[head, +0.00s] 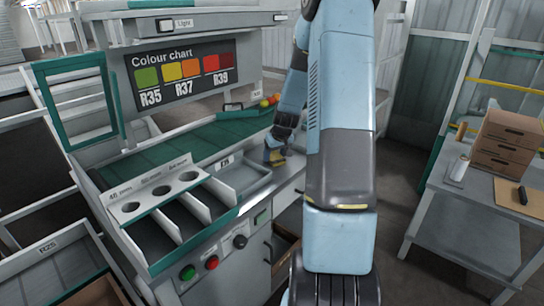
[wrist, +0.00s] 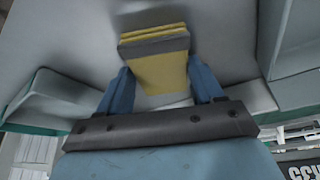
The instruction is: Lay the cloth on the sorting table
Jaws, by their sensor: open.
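The cloth (wrist: 155,58) is yellow with a grey band and looks folded. In the wrist view it is between the two blue fingers of my gripper (wrist: 160,70), which are apart, with a gap on at least part of each side. In the head view the cloth (head: 275,157) is a small yellow patch at the grey top of the sorting table (head: 288,176), right of a shallow tray. My gripper (head: 277,149) is right over it, pointing down. The cloth appears to rest on the table, but the contact is partly hidden by my gripper.
The shallow labelled tray (head: 240,184) is just left of the cloth. A sizing rack with round holes (head: 168,190) stands at the front left. Tomatoes (head: 270,100) lie by the green belt (head: 190,140). A colour chart (head: 185,75) stands behind. A side table (head: 470,203) with boxes is at right.

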